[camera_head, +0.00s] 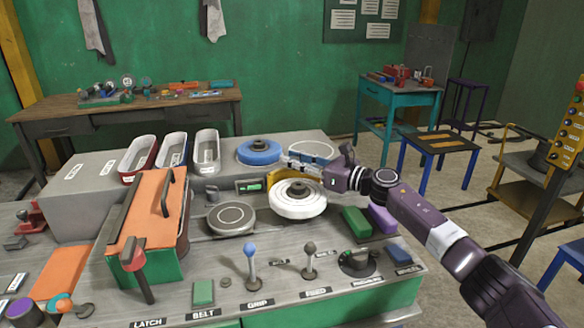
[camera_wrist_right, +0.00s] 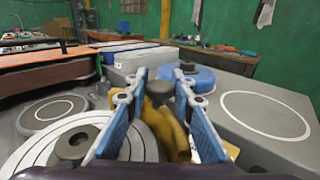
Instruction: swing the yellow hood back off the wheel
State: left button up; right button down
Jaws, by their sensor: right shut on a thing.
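The yellow hood (camera_head: 279,178) shows as a curved piece at the back left edge of the white wheel (camera_head: 298,203). Most of the wheel's top is bare in the head view. My right gripper (camera_head: 290,161) reaches in from the right, above and behind the wheel. In the right wrist view its blue fingers (camera_wrist_right: 160,76) stand on either side of a dark knob (camera_wrist_right: 158,92) over the yellow hood (camera_wrist_right: 177,142), and are shut on it. The white wheel (camera_wrist_right: 128,140) lies left of the hood there. My left gripper is not in view.
A blue wheel (camera_head: 259,151) stands behind the hood. A grey round plate (camera_head: 231,217) lies left of the white wheel, and an orange-topped box (camera_head: 150,207) further left. Green and purple blocks (camera_head: 381,218) sit at right. Upright levers (camera_head: 251,262) line the front.

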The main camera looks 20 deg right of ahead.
jog(key=shift+a, duration=0.1)
dwell(0.3)
jog(key=c, duration=1.7)
grip_release()
jog(key=shift+o, duration=0.2)
jog(key=shift+s+d, duration=0.15)
jog(key=shift+d, duration=0.05)
jog(key=v, duration=1.1)
jog(key=shift+s+d, duration=0.2)
